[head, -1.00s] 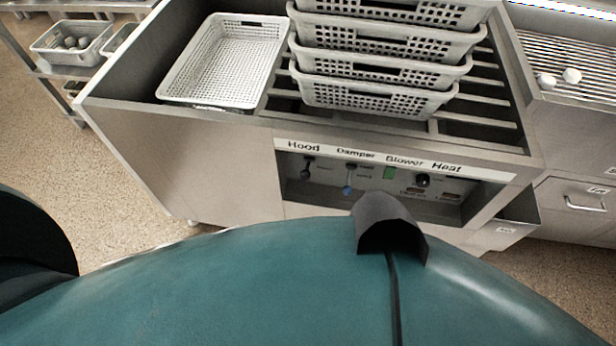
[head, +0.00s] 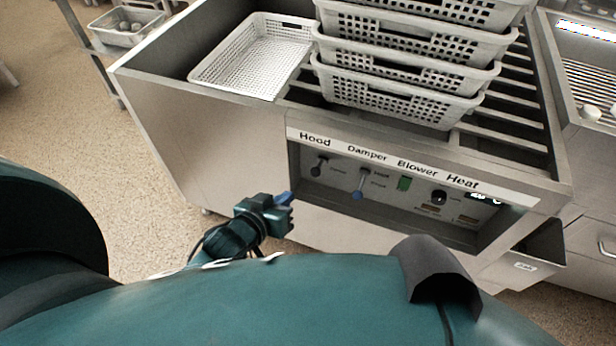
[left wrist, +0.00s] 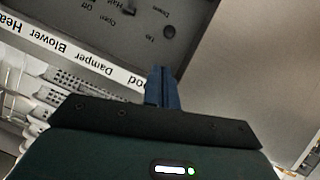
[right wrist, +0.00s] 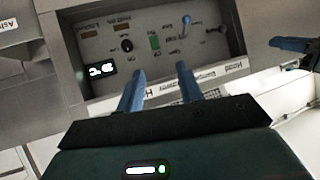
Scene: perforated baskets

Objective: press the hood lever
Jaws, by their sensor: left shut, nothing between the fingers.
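The hood lever (head: 318,167) is a short dark lever with a round knob, under the word Hood at the left end of the recessed control panel (head: 345,185). Its dark knob shows at the top of the left wrist view (left wrist: 170,32). My left gripper (head: 285,198) is shut and empty, below and left of the lever in the head view and apart from it. Its blue fingers are together in the left wrist view (left wrist: 162,88). My right gripper (right wrist: 158,82) is open and empty in its wrist view, facing the panel; it is hidden in the head view.
Right of the hood lever are the blue-tipped damper lever (head: 359,190), a green blower switch (head: 404,184) and a black heat knob (head: 439,197). White perforated baskets (head: 400,92) are stacked above the panel. One empty basket (head: 250,60) lies at left.

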